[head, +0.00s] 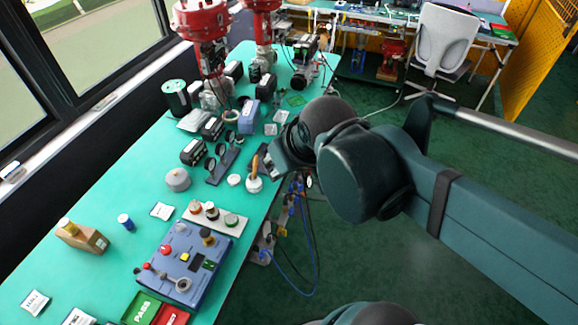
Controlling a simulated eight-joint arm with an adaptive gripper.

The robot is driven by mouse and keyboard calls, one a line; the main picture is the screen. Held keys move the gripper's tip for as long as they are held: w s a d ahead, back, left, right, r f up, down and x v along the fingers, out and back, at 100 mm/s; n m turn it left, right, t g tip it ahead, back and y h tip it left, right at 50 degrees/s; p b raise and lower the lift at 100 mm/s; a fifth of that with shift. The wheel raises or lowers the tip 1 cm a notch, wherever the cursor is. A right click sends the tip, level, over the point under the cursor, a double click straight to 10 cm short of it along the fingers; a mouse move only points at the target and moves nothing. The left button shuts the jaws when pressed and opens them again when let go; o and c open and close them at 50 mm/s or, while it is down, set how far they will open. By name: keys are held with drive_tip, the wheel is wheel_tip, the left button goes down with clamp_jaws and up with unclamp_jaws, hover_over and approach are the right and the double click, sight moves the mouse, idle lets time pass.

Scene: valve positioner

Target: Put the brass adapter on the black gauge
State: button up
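A brass-coloured upright piece (254,168) stands over a small pale round base at the table's right edge. It may be the brass adapter, but it is too small to be sure. Several black round gauges stand in a row on a dark stand, the nearest gauge (209,164) left of that piece. My gripper (266,163) is at the table's right edge, just right of the brass-coloured piece and apart from the gauges. My wrist and the gripper's body hide most of its fingers, so whether it is open, or touching the piece, is unclear.
A grey-white tray (240,229) with several round fittings and a blue control box (186,262) lie nearer. A grey round pot (178,180) is left of the gauges. Red-topped valves (203,22) stand farther back.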

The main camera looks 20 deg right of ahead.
drive_tip(key=shift+s+d+m+t, duration=0.3)
drive_tip(key=shift+s+d+m, duration=0.25)
drive_tip(key=shift+s+m, duration=0.25)
drive_tip(key=shift+f+b, duration=1.15)
idle(0.4)
